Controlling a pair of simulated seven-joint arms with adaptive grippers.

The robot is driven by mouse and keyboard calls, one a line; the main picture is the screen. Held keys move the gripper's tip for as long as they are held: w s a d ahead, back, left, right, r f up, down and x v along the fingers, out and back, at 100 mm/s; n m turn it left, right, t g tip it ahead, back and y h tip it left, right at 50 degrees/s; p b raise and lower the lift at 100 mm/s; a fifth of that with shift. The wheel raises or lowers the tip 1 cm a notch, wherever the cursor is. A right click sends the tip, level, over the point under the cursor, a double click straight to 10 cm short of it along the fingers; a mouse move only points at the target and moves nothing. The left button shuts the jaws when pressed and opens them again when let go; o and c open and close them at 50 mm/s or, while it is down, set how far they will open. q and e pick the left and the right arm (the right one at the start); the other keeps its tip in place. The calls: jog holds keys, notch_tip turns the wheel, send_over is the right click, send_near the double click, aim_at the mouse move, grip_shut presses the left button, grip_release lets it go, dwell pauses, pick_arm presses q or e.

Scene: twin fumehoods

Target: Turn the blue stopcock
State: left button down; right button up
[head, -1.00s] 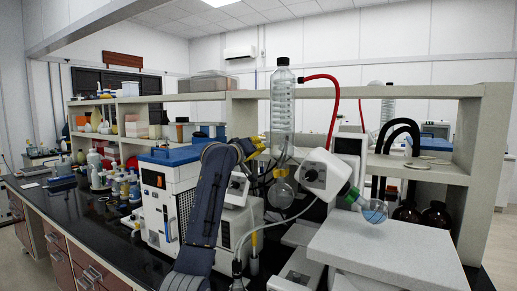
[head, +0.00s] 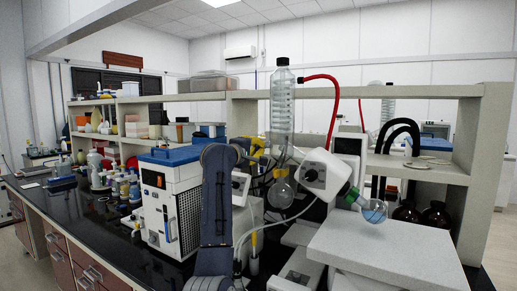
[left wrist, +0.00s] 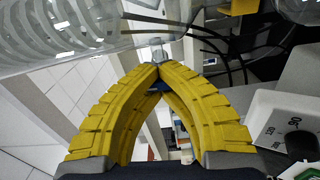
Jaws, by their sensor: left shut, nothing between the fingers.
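My left gripper (head: 264,147) has yellow fingers and is beside the lower end of the upright glass coil condenser (head: 283,112) of the rotary evaporator. In the left wrist view its fingertips (left wrist: 158,70) meet with nothing held between them. A small clear glass piece (left wrist: 157,50) on the condenser's glassware is right at the fingertips; I cannot tell whether they touch it. A small patch of blue shows just below the tips between the fingers, and I cannot tell whether it is the blue stopcock. The stopcock is not clearly visible in the head view. My right gripper is not in view.
A round glass flask (head: 281,194) hangs below the condenser. The white evaporator head (head: 326,174), a red hose (head: 335,100) and a flask with blue liquid (head: 375,211) are to the right. A white chiller with a blue top (head: 170,205) stands at left.

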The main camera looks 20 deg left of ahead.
pick_arm(q)
jog(key=shift+a+n, duration=0.45)
jog(key=shift+n, duration=0.05)
jog(key=c, duration=1.4)
grip_release()
jog(key=shift+a+f, duration=0.1)
jog(key=shift+a, duration=0.05)
jog(key=v, duration=1.2)
jog(key=shift+d, duration=0.35)
jog(key=shift+s, duration=0.1)
